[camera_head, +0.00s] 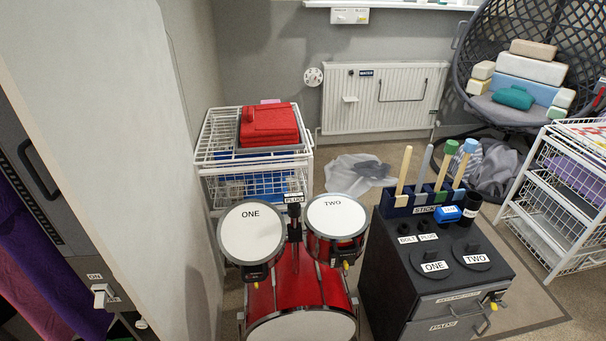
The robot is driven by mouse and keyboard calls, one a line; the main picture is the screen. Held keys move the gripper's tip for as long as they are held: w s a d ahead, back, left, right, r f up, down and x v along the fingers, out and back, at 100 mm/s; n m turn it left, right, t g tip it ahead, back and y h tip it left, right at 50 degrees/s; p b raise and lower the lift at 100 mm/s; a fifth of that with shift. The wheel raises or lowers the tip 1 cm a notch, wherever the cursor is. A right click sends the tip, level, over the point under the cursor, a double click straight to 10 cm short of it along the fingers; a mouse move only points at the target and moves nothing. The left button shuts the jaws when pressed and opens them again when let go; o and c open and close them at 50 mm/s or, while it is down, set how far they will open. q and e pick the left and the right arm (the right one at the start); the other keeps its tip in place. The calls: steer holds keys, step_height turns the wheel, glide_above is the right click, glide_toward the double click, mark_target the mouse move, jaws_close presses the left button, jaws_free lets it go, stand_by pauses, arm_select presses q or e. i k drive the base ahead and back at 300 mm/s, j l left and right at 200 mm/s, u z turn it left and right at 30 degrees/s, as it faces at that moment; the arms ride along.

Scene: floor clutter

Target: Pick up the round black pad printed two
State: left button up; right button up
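The round black pad printed TWO (474,258) lies flat on top of the dark grey cabinet (392,272), toward its right side. Its white label faces up. A matching round black pad printed ONE (434,265) lies just to its left. Neither of my grippers is in view.
A blue stick holder (397,209) stands behind the pads, with a blue item (447,214) and a black cylinder (470,208) nearby. A red drum set (298,290) stands left of the cabinet.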

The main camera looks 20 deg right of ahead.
mark_target(471, 254)
steer(key=z, duration=1.9)
